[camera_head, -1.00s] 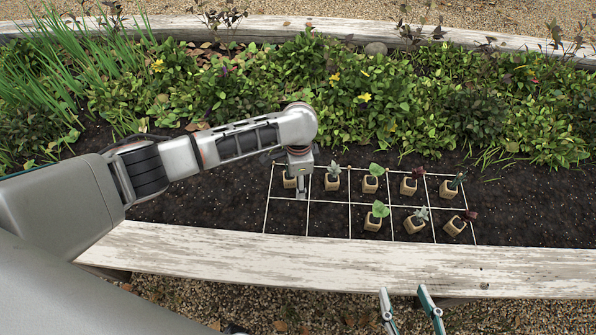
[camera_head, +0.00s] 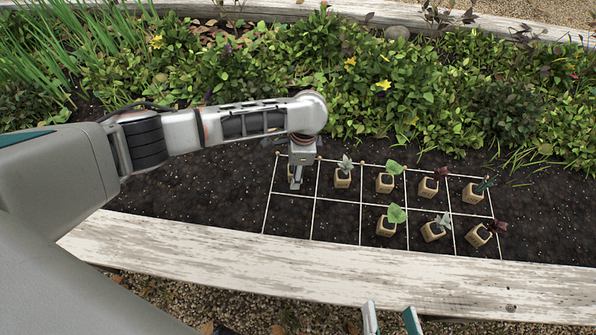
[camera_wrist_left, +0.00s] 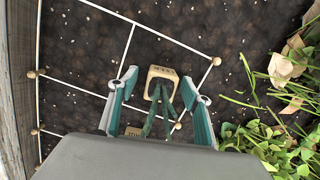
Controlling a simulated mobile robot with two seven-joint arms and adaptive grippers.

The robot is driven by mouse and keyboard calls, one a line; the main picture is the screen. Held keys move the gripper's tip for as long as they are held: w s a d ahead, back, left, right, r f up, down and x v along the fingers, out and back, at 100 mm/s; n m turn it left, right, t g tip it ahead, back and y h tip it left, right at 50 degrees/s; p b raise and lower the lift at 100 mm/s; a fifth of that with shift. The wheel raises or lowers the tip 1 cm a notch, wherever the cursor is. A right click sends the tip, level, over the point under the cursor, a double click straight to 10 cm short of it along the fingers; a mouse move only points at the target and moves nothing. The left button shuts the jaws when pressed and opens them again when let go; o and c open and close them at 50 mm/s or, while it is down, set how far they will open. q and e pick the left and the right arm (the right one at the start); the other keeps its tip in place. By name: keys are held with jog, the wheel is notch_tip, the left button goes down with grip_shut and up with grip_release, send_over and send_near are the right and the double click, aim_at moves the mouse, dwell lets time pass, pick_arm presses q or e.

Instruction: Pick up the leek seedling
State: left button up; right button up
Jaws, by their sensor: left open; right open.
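The leek seedling (camera_wrist_left: 157,103) shows in the left wrist view as dark blue-green strap leaves in a small square tan pot (camera_wrist_left: 161,72). The pot stands on the soil between the two spread fingers of my left gripper (camera_wrist_left: 162,88), which is open and apparently not clamped on it. In the head view my left gripper (camera_head: 296,178) is over the back-left cell of the string grid and mostly hides the pot there. My right gripper (camera_head: 391,313) is open and empty at the bottom edge, in front of the bed.
Several other potted seedlings stand right of it, the nearest a pale-leaved one (camera_head: 343,178). The string grid (camera_head: 360,210) lies low on dark soil. A weathered white plank (camera_head: 300,268) edges the front; dense leafy plants (camera_head: 350,95) fill the back. Front-left cells are empty.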

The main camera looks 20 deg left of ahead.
pick_arm(q)
jog(key=shift+f, duration=0.4)
jog(key=shift+w+r, duration=0.15)
jog(key=shift+r, duration=0.15)
jog(key=c, duration=1.2)
pick_arm(e)
jog(key=shift+s+a, duration=0.1)
jog(key=shift+a, duration=0.15)
